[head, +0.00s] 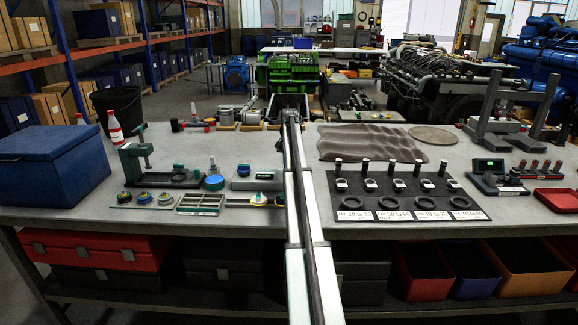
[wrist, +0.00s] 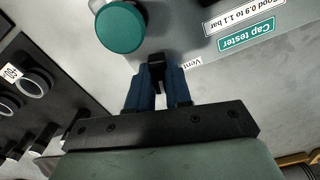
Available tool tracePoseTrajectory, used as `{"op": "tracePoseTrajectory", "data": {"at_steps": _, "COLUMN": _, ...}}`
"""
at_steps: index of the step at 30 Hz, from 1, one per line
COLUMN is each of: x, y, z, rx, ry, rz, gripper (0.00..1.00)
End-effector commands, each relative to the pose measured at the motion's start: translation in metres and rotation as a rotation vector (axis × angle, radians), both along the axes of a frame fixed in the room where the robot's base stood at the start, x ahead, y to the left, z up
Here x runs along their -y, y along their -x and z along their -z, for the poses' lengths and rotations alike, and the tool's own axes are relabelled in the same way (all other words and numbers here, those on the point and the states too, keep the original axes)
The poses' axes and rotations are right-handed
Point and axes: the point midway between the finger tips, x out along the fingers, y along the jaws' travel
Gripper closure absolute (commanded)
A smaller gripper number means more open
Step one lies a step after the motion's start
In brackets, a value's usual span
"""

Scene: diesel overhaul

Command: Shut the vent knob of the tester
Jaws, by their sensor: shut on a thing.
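In the wrist view the light grey tester (wrist: 205,85) carries a green label reading "Cap tester" and a small label reading "Vent". My gripper (wrist: 157,72) has its two blue fingers shut on the black vent knob (wrist: 156,60) beside the "Vent" label. The knob's top shows between the fingertips, and the rest is hidden by them. A round teal knob (wrist: 120,28) stands on the tester close to the fingers, at upper left. In the head view my arm runs up the middle of the bench, and I cannot make out the fingertips or the vent knob there.
On the bench (head: 210,150), a black board (head: 375,187) with rings and posts lies right of my arm. It shows in the wrist view at left. A blue box (head: 50,160) and a green-and-black press (head: 137,150) stand to the left. A wavy brown mat (head: 365,143) lies behind the board.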

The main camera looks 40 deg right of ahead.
Motion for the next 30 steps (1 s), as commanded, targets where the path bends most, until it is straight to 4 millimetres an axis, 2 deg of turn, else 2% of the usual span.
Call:
{"op": "tracePoseTrajectory", "data": {"at_steps": 7, "x": 0.0000, "y": -0.0001, "z": -0.0002, "rx": 0.000, "ry": 0.000, "rz": -0.034, "gripper": 1.00}}
{"op": "tracePoseTrajectory", "data": {"at_steps": 15, "x": 0.0000, "y": -0.0001, "z": -0.0002, "rx": 0.000, "ry": 0.000, "rz": -0.267, "gripper": 1.00}}
{"op": "tracePoseTrajectory", "data": {"at_steps": 26, "x": 0.0000, "y": -0.0001, "z": -0.0002, "rx": 0.000, "ry": 0.000, "rz": -0.230, "gripper": 1.00}}
{"op": "tracePoseTrajectory", "data": {"at_steps": 27, "x": 0.0000, "y": -0.0001, "z": -0.0002, "rx": 0.000, "ry": 0.000, "rz": -0.230, "gripper": 0.78}}
{"op": "tracePoseTrajectory", "data": {"at_steps": 30, "x": 0.0000, "y": -0.0001, "z": -0.0001, "rx": 0.000, "ry": 0.000, "rz": -0.229, "gripper": 0.77}}
